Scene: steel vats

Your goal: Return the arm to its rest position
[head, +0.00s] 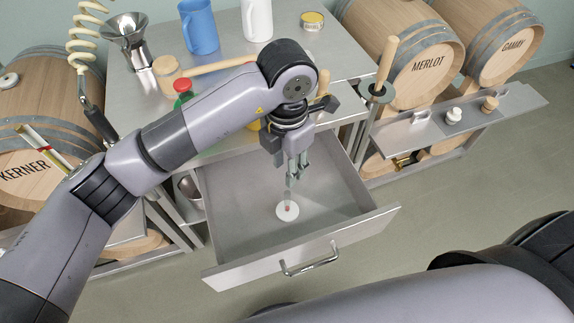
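My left arm reaches in from the left, over the steel table. My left gripper (295,176) points down above the open steel drawer (240,205). Its fingers look close together, but I cannot tell whether they are open or shut. A small white round object with a reddish middle (287,211) is in the drawer, just below the fingertips. It looks apart from them. Part of my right arm fills the bottom right; its gripper is out of view.
The drawer's handle (308,262) faces the front. On the table are a blue jug (199,27), a white jug (257,20), a mallet (168,73) and a yellow tin (312,20). Barrels stand left and right (408,52). A narrow shelf (420,133) juts out right. Open floor lies at right.

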